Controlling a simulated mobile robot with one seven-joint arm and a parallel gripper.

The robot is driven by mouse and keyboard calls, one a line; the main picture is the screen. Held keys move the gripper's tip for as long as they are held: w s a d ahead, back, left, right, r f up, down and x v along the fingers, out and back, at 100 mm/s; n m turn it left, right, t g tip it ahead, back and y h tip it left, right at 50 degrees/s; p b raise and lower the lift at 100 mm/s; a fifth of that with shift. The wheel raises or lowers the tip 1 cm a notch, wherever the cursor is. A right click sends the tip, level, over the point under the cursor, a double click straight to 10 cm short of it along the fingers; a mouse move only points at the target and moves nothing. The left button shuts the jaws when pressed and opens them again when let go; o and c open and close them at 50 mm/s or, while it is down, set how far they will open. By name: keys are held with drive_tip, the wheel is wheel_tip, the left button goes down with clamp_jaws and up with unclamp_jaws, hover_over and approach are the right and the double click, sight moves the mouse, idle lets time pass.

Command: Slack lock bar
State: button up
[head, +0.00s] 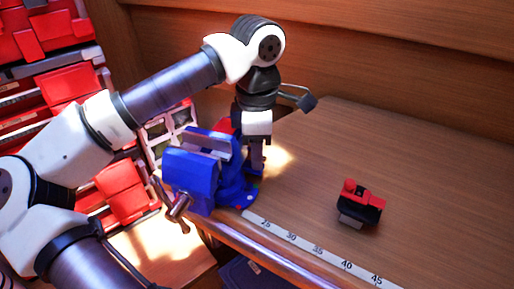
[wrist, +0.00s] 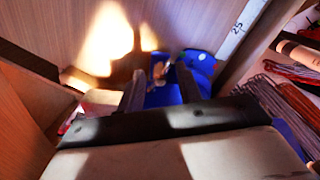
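A blue vise (head: 190,178) with grey jaws is fixed at the table's front left edge. Its front screw handle (head: 178,207) hangs at a tilt. My gripper (head: 257,168) points down close beside the right side of the vise, low over its blue base. In the wrist view my gripper (wrist: 160,84) has its two fingers apart. A small pale bar-like piece (wrist: 158,70), perhaps the lock bar, shows between them above the blue base (wrist: 200,63). Contact with the fingers is not clear. In the head view the bar cannot be made out behind my fingers.
A red and black block-like device (head: 360,203) lies on the table at right. A measuring strip (head: 315,250) runs along the front edge. Red bins (head: 125,190) stand at left. In the wrist view, bundled coiled lines (wrist: 285,105) lie at right. The table behind the device is clear.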

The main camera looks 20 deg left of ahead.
clamp_jaws()
drive_tip(key=shift+f+n+b, duration=0.2)
drive_tip(key=shift+n+b, duration=0.3)
drive_tip(key=shift+b, duration=0.35)
drive_tip(key=shift+r, duration=0.15)
drive_tip(key=shift+o, duration=0.6)
unclamp_jaws()
drive_tip(key=shift+s, duration=0.1)
drive_tip(key=shift+r, duration=0.1)
wheel_tip(320, 180, up, 14)
drive_tip(key=p, duration=0.8)
drive_tip(key=shift+f, duration=0.2)
